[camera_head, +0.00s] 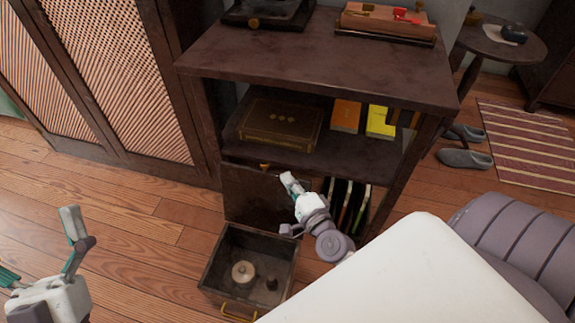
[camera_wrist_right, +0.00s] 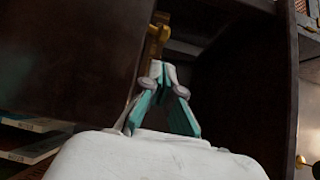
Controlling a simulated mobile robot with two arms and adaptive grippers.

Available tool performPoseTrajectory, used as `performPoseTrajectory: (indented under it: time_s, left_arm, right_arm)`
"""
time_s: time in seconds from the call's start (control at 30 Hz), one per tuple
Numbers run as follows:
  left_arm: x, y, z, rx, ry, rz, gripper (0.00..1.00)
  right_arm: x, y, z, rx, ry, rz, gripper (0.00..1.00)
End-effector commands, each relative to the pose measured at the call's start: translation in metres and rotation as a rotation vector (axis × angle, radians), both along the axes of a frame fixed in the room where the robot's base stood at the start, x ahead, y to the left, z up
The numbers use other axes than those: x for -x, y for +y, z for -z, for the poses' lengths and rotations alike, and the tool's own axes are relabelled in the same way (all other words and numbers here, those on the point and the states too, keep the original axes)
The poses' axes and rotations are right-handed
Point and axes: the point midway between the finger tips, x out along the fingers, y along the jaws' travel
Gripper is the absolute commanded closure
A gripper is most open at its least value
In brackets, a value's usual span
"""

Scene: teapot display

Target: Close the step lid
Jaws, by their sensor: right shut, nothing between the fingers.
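The step lid (camera_head: 250,195) appears to be the dark wooden panel standing upright at the back of an open step box (camera_head: 212,275). A brass piece (camera_head: 265,166) shows at its top edge. My right gripper (camera_head: 288,180) is shut and empty, near the lid's upper right edge. In the right wrist view its fingertips (camera_wrist_right: 163,67) meet just below a brass fitting (camera_wrist_right: 157,36); I cannot tell whether they touch it. My left gripper (camera_head: 40,248) is open and empty at the lower left, away from the box.
The box holds a pale round object (camera_head: 243,272) and a small dark one (camera_head: 271,284). A shelf unit (camera_head: 320,55) stands above, with a brown case (camera_head: 282,124) and yellow box (camera_head: 381,122). A white surface (camera_head: 420,280) fills the lower right. Wooden floor (camera_head: 130,225) is clear at left.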

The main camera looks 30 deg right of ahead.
Motion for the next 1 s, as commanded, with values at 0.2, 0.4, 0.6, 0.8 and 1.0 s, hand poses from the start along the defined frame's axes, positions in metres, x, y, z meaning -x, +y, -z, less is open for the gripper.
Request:
performPoseTrajectory:
  time_s: [0.2,0.4,0.6,0.8,1.0]
  left_arm:
    - [0.002,0.0,-0.002,0.005,-0.018,0.001,0.0]
    - [0.005,0.0,-0.004,0.012,-0.041,0.003,0.0]
    - [0.006,0.001,-0.006,0.015,-0.051,0.002,0.0]
    - [0.006,0.001,-0.006,0.015,-0.052,0.002,0.0]
    - [0.008,0.001,-0.006,0.018,-0.065,0.003,0.0]
  right_arm:
    - [-0.043,-0.003,0.002,-0.001,-0.002,0.001,1.0]
    - [-0.067,-0.005,0.004,0.002,0.001,-0.001,1.0]
    - [-0.073,-0.006,0.004,0.002,0.002,-0.001,1.0]
    - [-0.073,-0.005,0.005,0.002,0.002,-0.001,1.0]
    - [-0.073,-0.005,0.005,0.006,-0.001,-0.002,1.0]
